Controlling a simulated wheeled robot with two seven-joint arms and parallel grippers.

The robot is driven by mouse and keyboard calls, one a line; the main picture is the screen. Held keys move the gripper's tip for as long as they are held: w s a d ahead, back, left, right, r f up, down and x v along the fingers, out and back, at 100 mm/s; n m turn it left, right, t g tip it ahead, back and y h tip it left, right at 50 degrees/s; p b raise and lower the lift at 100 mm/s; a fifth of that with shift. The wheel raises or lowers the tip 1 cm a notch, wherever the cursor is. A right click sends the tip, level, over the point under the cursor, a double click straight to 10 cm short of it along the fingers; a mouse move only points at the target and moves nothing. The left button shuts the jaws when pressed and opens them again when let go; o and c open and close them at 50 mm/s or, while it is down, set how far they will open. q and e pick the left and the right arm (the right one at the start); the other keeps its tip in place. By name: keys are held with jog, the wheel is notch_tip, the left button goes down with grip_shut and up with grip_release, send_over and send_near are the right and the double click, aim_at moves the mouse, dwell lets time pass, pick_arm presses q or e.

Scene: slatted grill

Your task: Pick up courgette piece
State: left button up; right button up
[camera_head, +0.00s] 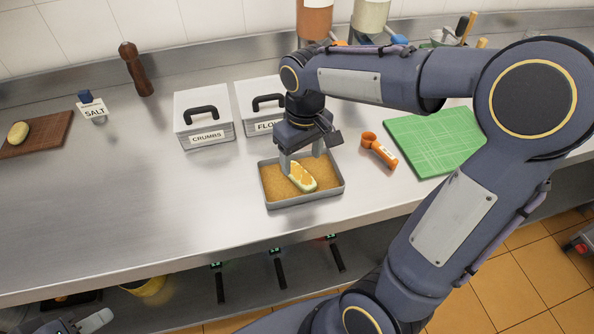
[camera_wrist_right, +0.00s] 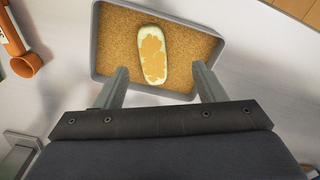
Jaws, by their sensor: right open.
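The courgette piece (camera_head: 302,177) lies in a shallow grey tray (camera_head: 306,201) of brown crumbs on the steel counter. It is pale with orange-brown patches on top. In the right wrist view the courgette piece (camera_wrist_right: 152,55) lies lengthwise, just beyond and between the fingertips. My right gripper (camera_head: 301,164) is open above the tray, its fingers apart on either side of the piece; the fingers also show in the right wrist view (camera_wrist_right: 161,80). I cannot tell whether they touch it. My left gripper (camera_head: 92,322) shows only partly at the bottom left corner, below the counter edge.
White CRUMBS (camera_head: 204,119) and FLOUR (camera_head: 259,106) boxes stand behind the tray. An orange tool (camera_head: 379,150) and a green cutting board (camera_head: 437,140) lie to the right. A salt holder (camera_head: 93,108) and wooden board (camera_head: 44,134) are at left. The front left counter is clear.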

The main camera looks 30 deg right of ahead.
aim_at(303, 177)
jog(key=shift+w+f, duration=0.25)
jog(key=shift+w, duration=0.1)
jog(key=f, duration=0.5)
jog(key=d+f, duration=0.1)
jog(key=f, duration=0.1)
jog(key=shift+f, duration=0.3)
jog(key=c, duration=1.1)
